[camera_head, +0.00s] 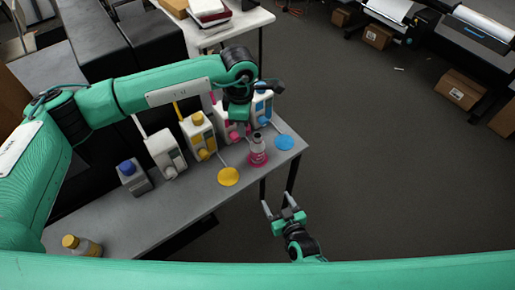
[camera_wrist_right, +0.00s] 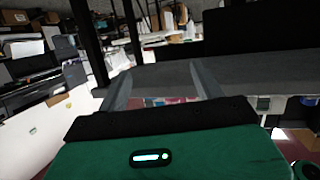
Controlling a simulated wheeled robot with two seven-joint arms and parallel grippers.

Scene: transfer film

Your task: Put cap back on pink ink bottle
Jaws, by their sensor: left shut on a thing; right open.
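The pink ink bottle (camera_head: 258,152) stands upright on a pink disc near the table's right end in the head view. Its narrow greyish neck shows at the top, and I see no pink cap on it. My left gripper (camera_head: 240,112) is above and left of the bottle, in front of the pink container (camera_head: 220,112). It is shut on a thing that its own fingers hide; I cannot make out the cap. My right gripper (camera_head: 279,201) is open and empty, off the table's front right edge. Its spread fingers also show in the right wrist view (camera_wrist_right: 160,80).
The grey table (camera_head: 190,205) carries a yellow disc (camera_head: 228,176), a blue disc (camera_head: 284,142) and a row of containers, including a yellow one (camera_head: 199,135) and a blue one (camera_head: 262,105).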

